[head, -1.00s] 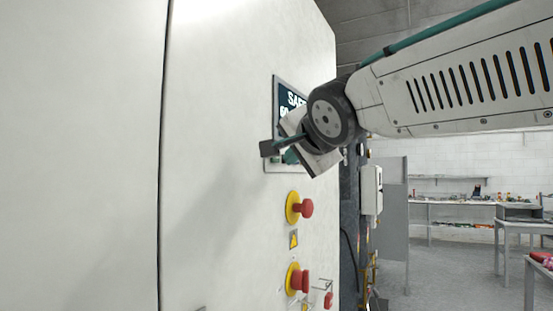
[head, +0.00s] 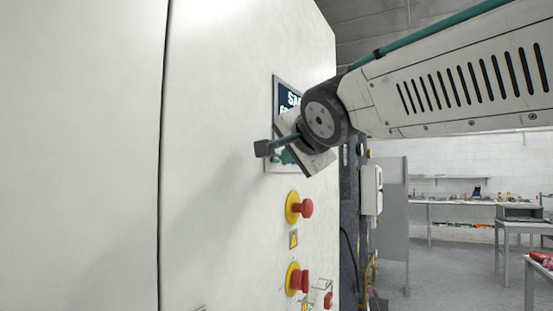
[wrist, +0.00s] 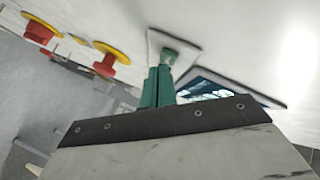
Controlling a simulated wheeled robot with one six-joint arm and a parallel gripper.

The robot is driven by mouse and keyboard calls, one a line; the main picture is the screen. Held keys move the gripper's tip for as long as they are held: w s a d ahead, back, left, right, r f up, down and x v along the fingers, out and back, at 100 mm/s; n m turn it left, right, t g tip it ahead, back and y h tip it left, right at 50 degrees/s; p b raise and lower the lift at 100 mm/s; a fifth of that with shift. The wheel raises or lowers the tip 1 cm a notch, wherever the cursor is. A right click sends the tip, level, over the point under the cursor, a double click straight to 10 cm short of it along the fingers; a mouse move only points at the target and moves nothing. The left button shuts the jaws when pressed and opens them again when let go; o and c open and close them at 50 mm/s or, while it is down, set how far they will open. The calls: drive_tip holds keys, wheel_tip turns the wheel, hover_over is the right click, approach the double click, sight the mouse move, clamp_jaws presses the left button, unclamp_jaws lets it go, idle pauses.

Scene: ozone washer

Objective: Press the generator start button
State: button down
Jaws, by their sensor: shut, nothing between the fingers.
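My gripper (wrist: 160,82) has teal fingers closed together, with nothing between them. In the wrist view the fingertips are at a pale square plate (wrist: 155,44) on the cabinet face. A green button (wrist: 180,52) shows on that plate, just beyond the fingertips and partly covered by them. I cannot tell whether they touch it. In the head view my gripper (head: 284,157) is close to the cabinet front, over the area below the dark display (head: 287,94). The button is hidden there behind my gripper.
Below are red knobs on yellow discs, an upper one (head: 306,208) and a lower one (head: 303,281), which stick out from the white cabinet (head: 225,100). A warning label (head: 293,239) lies between them. A smaller red knob (head: 328,300) is at lower right. The floor at right is open.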

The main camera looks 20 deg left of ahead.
drive_tip(key=shift+a, duration=0.4)
idle(0.4)
idle(0.4)
drive_tip(key=shift+d, duration=0.8)
drive_tip(key=d, duration=0.5)
drive_tip(key=shift+s, duration=0.2)
idle(0.5)
